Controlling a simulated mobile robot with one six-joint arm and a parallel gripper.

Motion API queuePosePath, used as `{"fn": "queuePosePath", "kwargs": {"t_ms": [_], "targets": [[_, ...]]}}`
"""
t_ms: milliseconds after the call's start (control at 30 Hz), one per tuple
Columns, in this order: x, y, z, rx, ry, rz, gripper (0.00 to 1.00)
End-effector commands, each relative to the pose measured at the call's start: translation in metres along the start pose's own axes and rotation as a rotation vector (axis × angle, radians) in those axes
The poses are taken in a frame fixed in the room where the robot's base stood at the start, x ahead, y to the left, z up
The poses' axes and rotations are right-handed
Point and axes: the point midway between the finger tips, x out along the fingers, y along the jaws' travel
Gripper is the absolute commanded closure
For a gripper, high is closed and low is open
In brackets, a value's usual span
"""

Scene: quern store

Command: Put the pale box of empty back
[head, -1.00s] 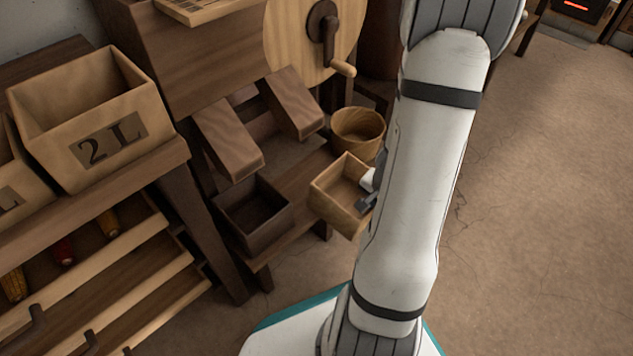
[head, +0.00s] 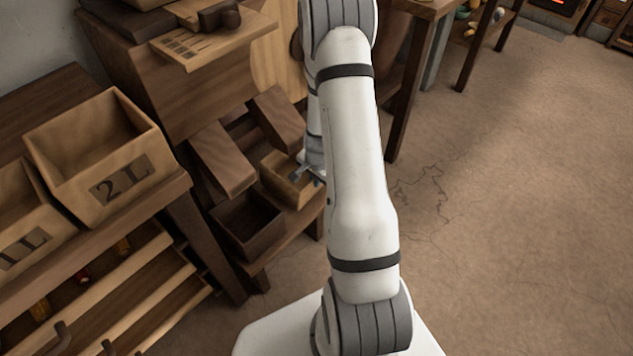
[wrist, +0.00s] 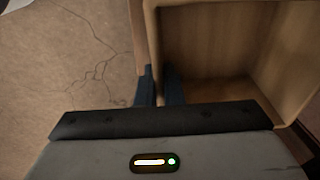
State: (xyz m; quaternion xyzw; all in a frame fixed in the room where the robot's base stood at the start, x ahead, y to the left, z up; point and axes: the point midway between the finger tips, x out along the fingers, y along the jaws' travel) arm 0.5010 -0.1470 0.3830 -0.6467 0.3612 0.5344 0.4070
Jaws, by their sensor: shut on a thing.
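The pale box (head: 283,184) is partly behind my arm in the head view, below the right of two sloping wooden chutes (head: 278,117) and beside a dark box (head: 248,226). My gripper (head: 308,178) is shut on its right wall. In the wrist view my gripper (wrist: 160,84) has one finger on each side of the wall, and the pale box (wrist: 215,45) shows a bare interior. I cannot tell whether its base touches the low shelf.
The dark box stands on the low wooden shelf (head: 275,255). The mill body (head: 200,85) rises behind the chutes. The floor (head: 500,220) at right is clear.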

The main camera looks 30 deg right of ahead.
Motion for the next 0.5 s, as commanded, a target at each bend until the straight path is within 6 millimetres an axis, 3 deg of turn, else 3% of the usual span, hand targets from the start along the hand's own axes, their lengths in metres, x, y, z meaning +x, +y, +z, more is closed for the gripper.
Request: {"fn": "queuePosePath", "kwargs": {"t_ms": [100, 500], "targets": [[0.024, 0.005, 0.002, 0.002, -0.001, 0.001, 1.0], [0.029, 0.007, 0.002, 0.002, 0.0, 0.0, 1.0]]}}
